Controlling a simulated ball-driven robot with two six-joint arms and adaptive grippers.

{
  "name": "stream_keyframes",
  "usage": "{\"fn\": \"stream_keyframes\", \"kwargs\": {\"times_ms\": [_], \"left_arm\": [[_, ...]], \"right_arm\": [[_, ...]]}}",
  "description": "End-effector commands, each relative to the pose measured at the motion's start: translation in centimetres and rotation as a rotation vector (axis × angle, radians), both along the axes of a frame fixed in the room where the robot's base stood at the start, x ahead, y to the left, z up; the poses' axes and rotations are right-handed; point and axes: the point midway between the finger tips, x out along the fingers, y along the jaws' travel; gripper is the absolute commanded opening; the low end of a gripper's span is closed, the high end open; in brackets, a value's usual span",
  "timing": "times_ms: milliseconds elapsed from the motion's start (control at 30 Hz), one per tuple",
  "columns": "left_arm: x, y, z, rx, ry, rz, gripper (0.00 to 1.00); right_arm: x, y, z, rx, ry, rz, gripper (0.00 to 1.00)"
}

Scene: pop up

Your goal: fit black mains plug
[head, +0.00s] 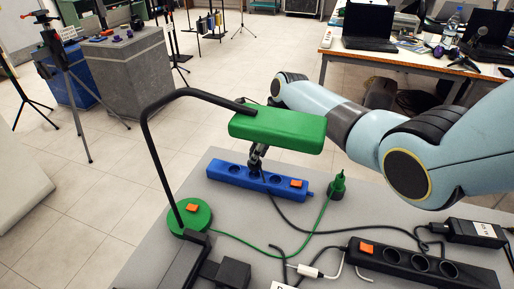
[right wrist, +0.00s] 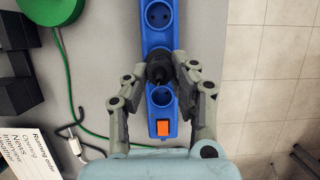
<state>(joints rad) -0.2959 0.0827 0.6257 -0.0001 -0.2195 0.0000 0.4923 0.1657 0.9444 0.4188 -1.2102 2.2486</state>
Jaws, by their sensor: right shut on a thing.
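My right gripper (right wrist: 172,75) is shut on the black mains plug (right wrist: 159,70) in the right wrist view. The plug is over the middle of the blue power strip (right wrist: 159,42), covering a socket. I cannot tell whether it is seated or just above. Sockets show on both sides of it, and an orange switch (right wrist: 163,128) is at the near end. In the head view the right gripper (head: 256,160) is at the blue strip (head: 228,174), partly hidden by the green lamp head (head: 278,130). A black cable runs from there. My left gripper is not in view.
A green plug (head: 338,186) stands on the grey table right of the blue strip. A black power strip (head: 420,265) and a black adapter (head: 474,233) lie front right. The green lamp base (head: 190,218) and its black arm stand left. Cables cross the middle.

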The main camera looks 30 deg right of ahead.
Motion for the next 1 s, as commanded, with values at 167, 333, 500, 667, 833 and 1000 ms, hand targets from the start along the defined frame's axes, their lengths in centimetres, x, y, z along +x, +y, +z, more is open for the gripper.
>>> {"fn": "stream_keyframes", "kwargs": {"times_ms": [167,333,500,667,833,1000], "left_arm": [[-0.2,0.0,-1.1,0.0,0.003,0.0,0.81],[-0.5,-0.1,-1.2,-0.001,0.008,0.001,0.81],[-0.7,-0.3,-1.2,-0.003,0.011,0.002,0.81],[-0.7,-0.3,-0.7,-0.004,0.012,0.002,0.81],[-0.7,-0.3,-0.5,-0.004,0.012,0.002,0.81],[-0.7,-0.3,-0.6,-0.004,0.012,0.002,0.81]], "right_arm": [[0.1,0.0,-1.6,0.001,-0.001,0.0,0.0],[0.1,0.0,-1.8,0.001,-0.002,0.0,0.0],[0.1,0.0,-1.7,0.001,-0.002,0.0,0.0],[0.1,0.0,-1.6,0.001,-0.001,0.0,0.0],[0.0,0.0,-1.7,0.0,-0.001,0.001,0.0],[0.0,0.0,-1.8,0.0,-0.001,0.001,0.0]]}}
